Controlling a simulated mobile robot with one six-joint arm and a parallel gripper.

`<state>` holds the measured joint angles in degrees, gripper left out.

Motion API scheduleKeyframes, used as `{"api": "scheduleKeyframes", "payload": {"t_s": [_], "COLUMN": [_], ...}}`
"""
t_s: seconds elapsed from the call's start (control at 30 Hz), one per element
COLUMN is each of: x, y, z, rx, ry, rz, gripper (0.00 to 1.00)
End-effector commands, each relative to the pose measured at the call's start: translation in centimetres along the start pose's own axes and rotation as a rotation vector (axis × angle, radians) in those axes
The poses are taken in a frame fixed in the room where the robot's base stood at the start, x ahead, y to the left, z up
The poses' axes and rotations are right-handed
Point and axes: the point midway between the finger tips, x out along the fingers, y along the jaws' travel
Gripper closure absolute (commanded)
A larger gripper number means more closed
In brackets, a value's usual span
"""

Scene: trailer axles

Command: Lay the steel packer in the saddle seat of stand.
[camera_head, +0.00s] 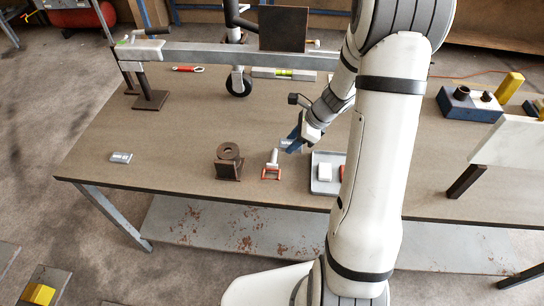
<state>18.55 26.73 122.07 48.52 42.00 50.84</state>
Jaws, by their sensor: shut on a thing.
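My gripper (294,143) has blue fingers and is low over the middle of the table, shut on a small grey piece that looks like the steel packer (287,143). The fingers hide part of it. Just left of and below it stands a small upright with a pale post and red foot (271,168), which may be the stand. The held piece is close to the post's top; I cannot tell whether they touch. A brown bracket with a round ring (228,162) stands to the left. The saddle seat is too small to make out.
A similar grey block (121,157) lies at the table's left. A grey tray (322,186) with white and red pieces is right of the red foot, partly behind my arm. A trailer drawbar (210,54) with a wheel spans the back. A blue block (470,104) sits right.

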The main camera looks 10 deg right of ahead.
Motion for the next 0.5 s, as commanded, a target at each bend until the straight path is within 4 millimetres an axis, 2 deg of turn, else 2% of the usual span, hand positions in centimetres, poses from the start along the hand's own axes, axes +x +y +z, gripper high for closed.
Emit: {"api": "scheduleKeyframes", "payload": {"t_s": [0.03, 0.4, 0.5], "x": [0.8, 4.5, 4.9], "y": [0.0, 0.0, -0.1], "z": [-0.5, -2.6, -2.9], "rx": [0.001, -0.001, -0.002], "ry": [0.000, 0.000, 0.001], "rz": [0.002, 0.002, -0.001], "gripper": [1.00, 1.00, 1.00]}}
